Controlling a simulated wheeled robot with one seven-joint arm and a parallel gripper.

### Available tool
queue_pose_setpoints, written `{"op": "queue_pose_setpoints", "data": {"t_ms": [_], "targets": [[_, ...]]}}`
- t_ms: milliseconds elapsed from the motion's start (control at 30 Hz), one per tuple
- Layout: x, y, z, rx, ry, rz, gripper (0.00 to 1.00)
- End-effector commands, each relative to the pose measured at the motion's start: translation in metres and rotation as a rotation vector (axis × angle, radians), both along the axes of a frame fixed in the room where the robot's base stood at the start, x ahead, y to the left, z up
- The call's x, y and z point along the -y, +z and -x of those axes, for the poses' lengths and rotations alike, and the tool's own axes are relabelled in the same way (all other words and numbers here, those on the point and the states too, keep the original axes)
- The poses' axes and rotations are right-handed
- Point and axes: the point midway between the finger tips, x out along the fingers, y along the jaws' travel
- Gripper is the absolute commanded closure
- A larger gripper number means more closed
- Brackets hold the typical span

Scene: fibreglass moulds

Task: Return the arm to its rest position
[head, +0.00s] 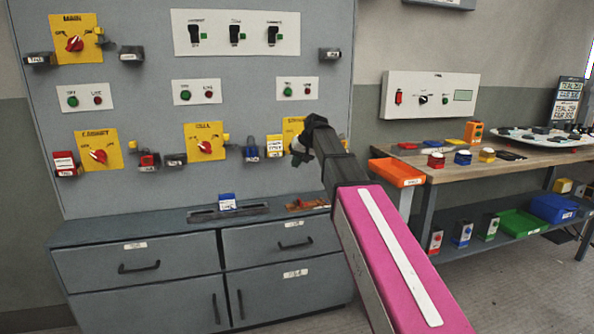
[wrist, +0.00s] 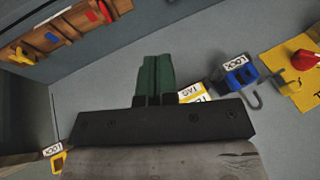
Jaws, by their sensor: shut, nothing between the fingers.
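My arm, with its magenta link, reaches up and away toward the grey panel (head: 150,185) in the head view. My gripper (head: 298,150) is at its far end, in front of the lower right yellow switch plate (head: 291,126), which it partly covers. In the wrist view the two green fingers of my gripper (wrist: 157,62) stand side by side, shut with nothing between them. A blue padlock (wrist: 238,75) labelled LOCK and a yellow and white tag (wrist: 192,93) are on the panel right of the fingers. I cannot tell the exact gap to the panel.
A grey cabinet (head: 190,255) with a ledge stands below the panel; a blue item (head: 227,202) sits on the ledge. A workbench (head: 460,170) with an orange bin (head: 397,172) stands right of my arm. In the wrist view, a wooden rack (wrist: 62,38) is at upper left.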

Motion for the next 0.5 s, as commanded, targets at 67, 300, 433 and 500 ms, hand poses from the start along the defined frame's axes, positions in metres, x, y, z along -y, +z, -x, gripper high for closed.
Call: {"op": "queue_pose_setpoints", "data": {"t_ms": [67,300,433,500], "targets": [[0.018,-0.042,0.019,-0.025,-0.027,0.029,1.0],[0.065,-0.146,0.066,-0.087,-0.099,0.118,1.0],[0.09,-0.196,0.097,-0.12,-0.134,0.165,1.0],[0.103,-0.221,0.116,-0.138,-0.15,0.192,1.0]]}}
